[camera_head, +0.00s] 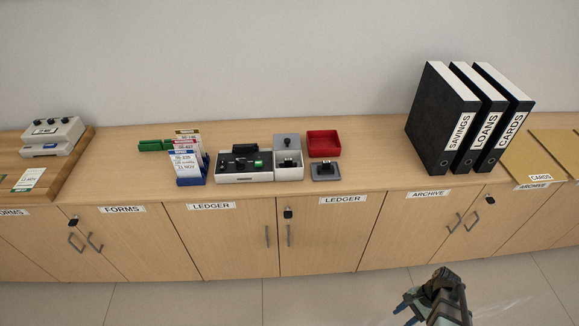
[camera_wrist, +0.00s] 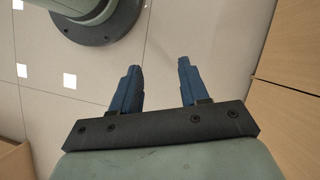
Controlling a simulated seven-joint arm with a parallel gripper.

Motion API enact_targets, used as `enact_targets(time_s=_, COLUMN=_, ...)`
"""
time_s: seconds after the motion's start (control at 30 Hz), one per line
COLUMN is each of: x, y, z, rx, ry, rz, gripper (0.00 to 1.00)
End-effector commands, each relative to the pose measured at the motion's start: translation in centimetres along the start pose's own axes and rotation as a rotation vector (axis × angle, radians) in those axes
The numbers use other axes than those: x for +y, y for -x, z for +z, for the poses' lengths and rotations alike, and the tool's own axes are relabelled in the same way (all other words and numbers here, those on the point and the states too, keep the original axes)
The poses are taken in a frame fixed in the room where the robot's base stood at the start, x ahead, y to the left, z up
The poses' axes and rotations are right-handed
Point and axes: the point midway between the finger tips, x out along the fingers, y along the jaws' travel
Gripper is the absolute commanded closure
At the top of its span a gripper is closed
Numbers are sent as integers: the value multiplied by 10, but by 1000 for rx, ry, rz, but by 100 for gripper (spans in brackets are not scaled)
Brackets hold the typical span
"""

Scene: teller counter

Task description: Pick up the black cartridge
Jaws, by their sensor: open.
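A small black block (camera_head: 245,149) stands on the counter just behind a white device (camera_head: 244,177) with a black top and a green spot; it may be the black cartridge, but it is too small to be sure. My gripper (camera_head: 404,308) is low in front of the cabinets, at the bottom right of the head view, well away from the counter objects. In the wrist view my gripper (camera_wrist: 158,68) has its two blue fingers apart with nothing between them, over the floor.
Right of the device are a white box (camera_head: 290,174), grey knobbed pieces (camera_head: 326,175) and a red tray (camera_head: 323,150). A blue card holder (camera_head: 191,181) and green blocks (camera_head: 150,145) stand left.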

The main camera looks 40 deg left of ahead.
Motion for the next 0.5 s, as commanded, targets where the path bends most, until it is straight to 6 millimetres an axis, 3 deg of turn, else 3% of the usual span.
enact_targets(time_s=0.03, x=-19, y=14, z=-6, rx=7, ry=-17, rz=-16, gripper=55)
enact_targets(time_s=0.23, x=-82, y=65, z=-6, rx=4, ry=-99, rz=-78, gripper=55)
enact_targets(time_s=0.5, x=-168, y=142, z=11, rx=-21, ry=-196, rz=-157, gripper=55)
